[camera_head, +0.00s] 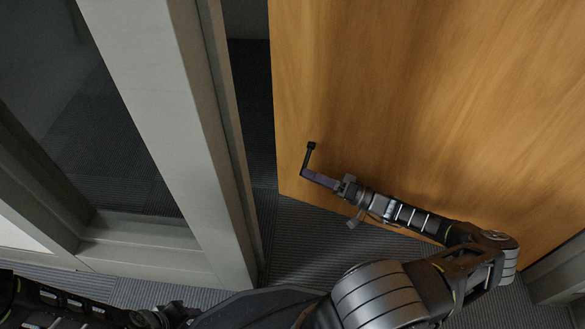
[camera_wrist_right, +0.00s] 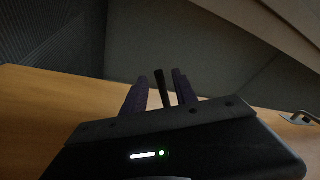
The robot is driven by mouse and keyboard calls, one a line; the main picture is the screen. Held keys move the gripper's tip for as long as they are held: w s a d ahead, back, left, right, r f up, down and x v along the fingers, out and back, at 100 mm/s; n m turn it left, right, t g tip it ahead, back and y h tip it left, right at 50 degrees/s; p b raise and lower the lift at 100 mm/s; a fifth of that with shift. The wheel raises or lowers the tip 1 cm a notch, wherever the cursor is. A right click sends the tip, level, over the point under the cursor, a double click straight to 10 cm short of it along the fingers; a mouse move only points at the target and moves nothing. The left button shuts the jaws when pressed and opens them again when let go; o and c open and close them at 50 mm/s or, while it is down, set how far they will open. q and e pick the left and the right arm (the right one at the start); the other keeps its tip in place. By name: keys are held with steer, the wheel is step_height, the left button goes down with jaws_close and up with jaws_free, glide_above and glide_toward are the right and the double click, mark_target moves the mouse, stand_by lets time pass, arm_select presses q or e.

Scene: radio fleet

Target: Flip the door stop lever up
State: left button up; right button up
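The door stop lever (camera_head: 309,156) is a short black arm with a dark tip near the lower left edge of the wooden door (camera_head: 420,90). My right gripper (camera_head: 308,176) is at its lower end. In the right wrist view the black lever (camera_wrist_right: 161,90) stands between the two purple fingers of my right gripper (camera_wrist_right: 160,95), with narrow gaps on both sides, so the gripper looks open around it. My left gripper (camera_head: 172,316) is low at the bottom edge of the head view, away from the door; its fingers are not clear.
A grey frame (camera_head: 170,110) with a dark glass panel (camera_head: 90,130) stands left of the door. A dark gap lies between frame and door. Grey striped carpet (camera_head: 320,250) shows below. A metal handle (camera_wrist_right: 299,118) shows at the right wrist view's right edge.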

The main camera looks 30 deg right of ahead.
steer(key=b+x, duration=0.1)
steer(key=x, duration=0.4)
steer(key=shift+w+a+r, duration=0.1)
steer(key=shift+w+a, duration=0.1)
steer(key=shift+w, duration=0.1)
steer(key=shift+c, duration=0.4)
jaws_close()
stand_by(0.7)
